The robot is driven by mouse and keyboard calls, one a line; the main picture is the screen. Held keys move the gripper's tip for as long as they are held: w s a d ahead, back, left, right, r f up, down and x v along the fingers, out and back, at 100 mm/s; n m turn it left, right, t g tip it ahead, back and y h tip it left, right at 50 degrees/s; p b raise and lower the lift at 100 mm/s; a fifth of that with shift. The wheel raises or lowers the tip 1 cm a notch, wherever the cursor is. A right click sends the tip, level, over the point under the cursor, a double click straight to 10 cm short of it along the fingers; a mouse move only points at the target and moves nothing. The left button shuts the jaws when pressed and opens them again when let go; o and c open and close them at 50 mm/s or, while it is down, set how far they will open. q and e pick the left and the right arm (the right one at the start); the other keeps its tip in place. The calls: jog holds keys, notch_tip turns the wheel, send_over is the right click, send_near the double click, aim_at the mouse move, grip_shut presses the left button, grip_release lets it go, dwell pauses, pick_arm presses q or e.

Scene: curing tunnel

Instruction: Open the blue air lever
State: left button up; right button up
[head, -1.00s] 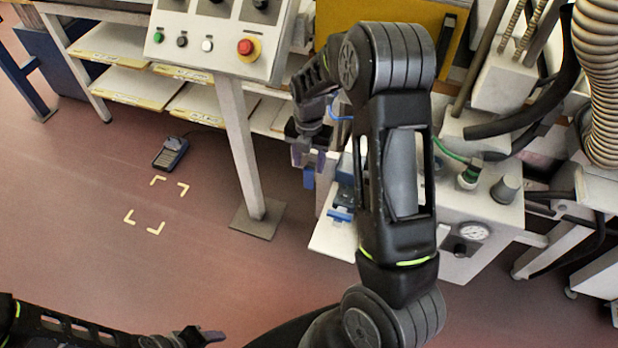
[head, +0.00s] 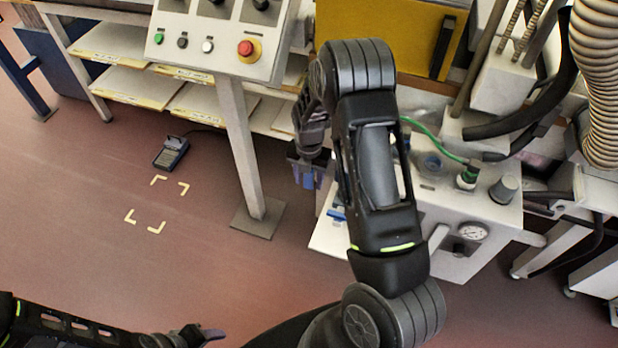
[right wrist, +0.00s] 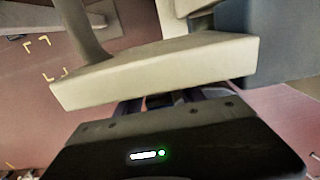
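A small blue part (head: 337,214), which may be the air lever, shows at the edge of the white air-unit cabinet (head: 470,212), partly behind my right arm. My right gripper (head: 308,180) hangs to the left of the cabinet, a little left of and above that blue part in the picture. Its bluish fingers look apart, with no held object visible. In the right wrist view, the finger bases (right wrist: 172,104) show, but a pale bar (right wrist: 160,70) hides the tips. My left gripper (head: 205,336) is low at the bottom edge; its finger gap is unclear.
A control panel (head: 215,42) with a red stop button stands on a post (head: 239,150) left of my right gripper. A gauge (head: 474,231), green hose (head: 425,132) and ribbed duct (head: 598,85) are at right. The floor at left is mostly clear, with a pedal box (head: 171,152).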

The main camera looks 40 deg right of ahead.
grip_shut()
dwell(1.2)
